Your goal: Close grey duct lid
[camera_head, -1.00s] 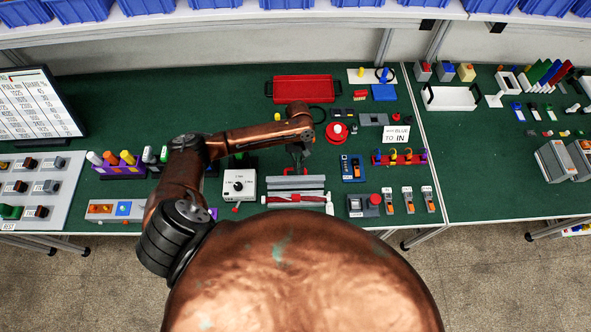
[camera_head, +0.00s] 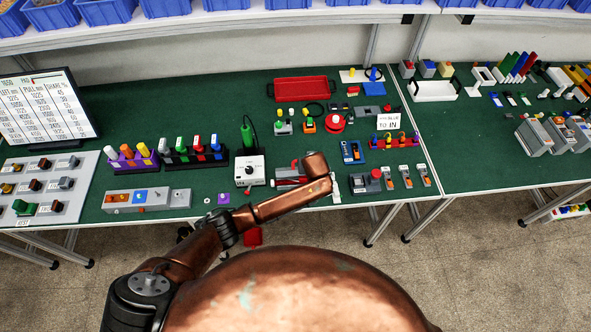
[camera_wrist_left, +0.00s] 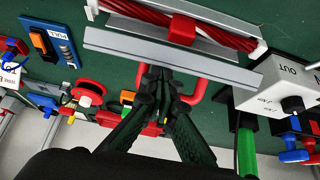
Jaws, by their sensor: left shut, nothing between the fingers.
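In the left wrist view the grey duct lid (camera_wrist_left: 165,58) is a long strip beside the duct, apart from its top. Red cables (camera_wrist_left: 225,36) show in the uncovered duct, with a red block (camera_wrist_left: 182,29) across them. My left gripper (camera_wrist_left: 158,76) is shut and empty, its fingertips by the lid's edge on the side away from the cables. Whether they touch it is unclear. Red bars (camera_wrist_left: 199,88) flank the fingers. In the head view my left arm covers most of the duct, leaving a red part (camera_head: 289,182) showing; the gripper is hidden. My right gripper is not in view.
A white knob box (camera_head: 250,170) stands close left of the duct. A green-handled tool (camera_head: 249,136) stands behind it. The table's front edge is near the duct.

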